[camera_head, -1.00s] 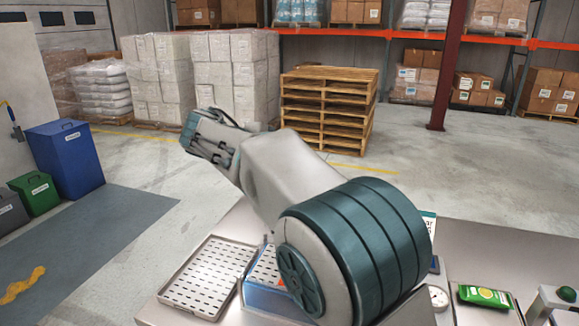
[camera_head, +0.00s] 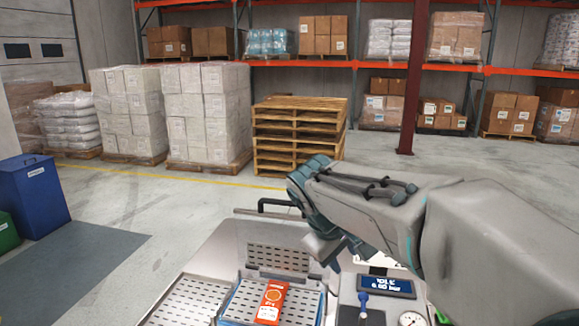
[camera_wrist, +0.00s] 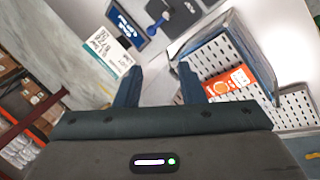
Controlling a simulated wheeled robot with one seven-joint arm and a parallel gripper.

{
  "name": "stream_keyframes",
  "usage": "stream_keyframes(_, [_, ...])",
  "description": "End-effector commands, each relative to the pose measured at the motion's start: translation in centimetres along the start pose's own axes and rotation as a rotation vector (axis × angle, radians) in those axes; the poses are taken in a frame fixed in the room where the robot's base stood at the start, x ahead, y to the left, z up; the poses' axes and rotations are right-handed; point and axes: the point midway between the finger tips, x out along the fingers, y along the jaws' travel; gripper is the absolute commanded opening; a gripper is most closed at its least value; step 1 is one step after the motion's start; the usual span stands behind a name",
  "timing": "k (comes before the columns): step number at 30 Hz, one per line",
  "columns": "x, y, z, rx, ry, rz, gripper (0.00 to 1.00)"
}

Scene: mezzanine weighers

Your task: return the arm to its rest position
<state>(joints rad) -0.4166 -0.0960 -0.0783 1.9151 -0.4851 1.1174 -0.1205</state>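My arm reaches in from the right in the head view, with its forearm level and the wrist at its left end. My gripper (camera_head: 335,250) hangs above the steel bench, partly hidden by the wrist. In the wrist view my gripper (camera_wrist: 160,70) has its two dark fingers well apart, with nothing between them. An orange packet (camera_head: 270,300) lies in a blue-sided tray (camera_head: 233,304) below and left of the gripper. In the wrist view the packet (camera_wrist: 225,82) shows beyond the right finger, apart from it.
A weigher display (camera_head: 386,286) and a blue-handled tool (camera_head: 363,300) stand right of the tray. A white card (camera_wrist: 103,47) is near the left finger. A perforated tray (camera_head: 190,300) lies left. Wooden pallets (camera_head: 298,135) and wrapped stacks (camera_head: 205,110) stand behind, across open floor.

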Motion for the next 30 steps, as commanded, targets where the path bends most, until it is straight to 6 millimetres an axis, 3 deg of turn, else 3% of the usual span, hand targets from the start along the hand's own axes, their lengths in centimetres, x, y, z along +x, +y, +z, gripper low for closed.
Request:
stream_keyframes(1, [0.3, -0.3, 2.6, 0.067, 0.002, -0.041, 0.36])
stream_keyframes(6, [1.6, -3.1, 9.7, 0.295, 0.017, -0.174, 0.36])
stream_keyframes(12, [2.9, -7.1, 15.4, 0.539, 0.036, -0.281, 0.36])
stream_keyframes(18, [3.6, -9.3, 17.5, 0.657, 0.047, -0.323, 0.36])
stream_keyframes(30, [3.8, -9.5, 17.7, 0.668, 0.047, -0.327, 0.36])
